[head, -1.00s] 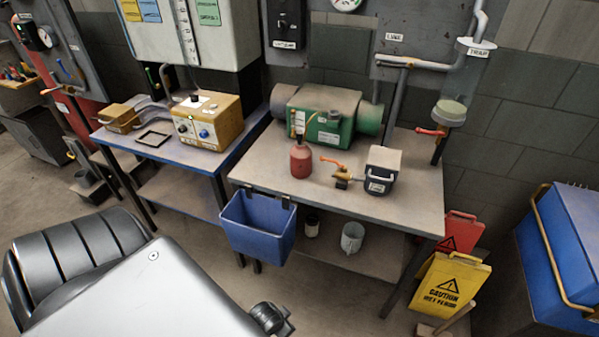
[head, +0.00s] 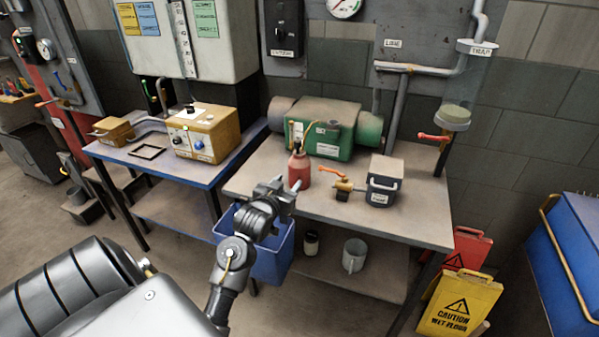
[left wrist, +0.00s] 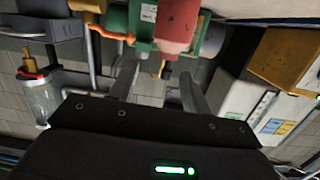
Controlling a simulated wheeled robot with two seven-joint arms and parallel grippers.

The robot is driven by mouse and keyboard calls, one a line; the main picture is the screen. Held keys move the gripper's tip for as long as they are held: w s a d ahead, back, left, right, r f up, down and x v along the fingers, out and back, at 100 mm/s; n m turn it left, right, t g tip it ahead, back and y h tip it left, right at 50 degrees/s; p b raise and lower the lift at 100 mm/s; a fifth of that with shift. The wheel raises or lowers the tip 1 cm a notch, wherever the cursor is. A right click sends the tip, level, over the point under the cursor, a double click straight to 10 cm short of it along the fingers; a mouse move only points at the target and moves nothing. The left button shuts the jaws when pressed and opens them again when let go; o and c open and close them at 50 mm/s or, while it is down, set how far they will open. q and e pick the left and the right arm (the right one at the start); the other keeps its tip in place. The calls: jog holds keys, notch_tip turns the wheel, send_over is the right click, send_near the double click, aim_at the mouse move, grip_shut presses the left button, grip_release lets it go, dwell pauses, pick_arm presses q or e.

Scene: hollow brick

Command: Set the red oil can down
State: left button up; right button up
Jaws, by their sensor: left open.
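The red oil can (head: 299,171) stands upright on the workbench (head: 332,201), in front of the green motor-like unit. In the left wrist view, which looks upside down, the red can (left wrist: 178,27) shows just beyond the fingertips. My left gripper (head: 287,190) is at the bench's front edge, close to the can on its near left side. It is open with nothing between its fingers (left wrist: 158,72). Whether a fingertip touches the can is unclear. My right gripper is not in view.
A brass valve with an orange handle (head: 342,185) and a dark box (head: 382,183) stand right of the can. The green unit (head: 322,130) is behind it. The bench's right front is clear.

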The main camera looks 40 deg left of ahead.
aim_at(297, 148)
pick_arm(q)
jog(key=shift+n+t+y, duration=0.5)
jog(key=shift+t, duration=0.3)
jog(key=w+a+r, duration=0.1)
jog(key=w, duration=0.1)
jog(key=w+a+r, duration=0.1)
jog(key=w+a, duration=0.1)
jog(key=w+a+r, duration=0.1)
jog(key=w+a, duration=0.1)
jog(key=w, duration=0.1)
jog(key=shift+r+p, duration=0.35)
jog(key=shift+w+r, duration=0.1)
jog(key=shift+w, duration=0.35)
jog(key=x, duration=0.1)
jog(key=p+x, duration=0.1)
jog(key=x, duration=0.2)
jog(key=shift+w+f, duration=0.15)
jog(key=shift+f, duration=0.15)
grip_shut()
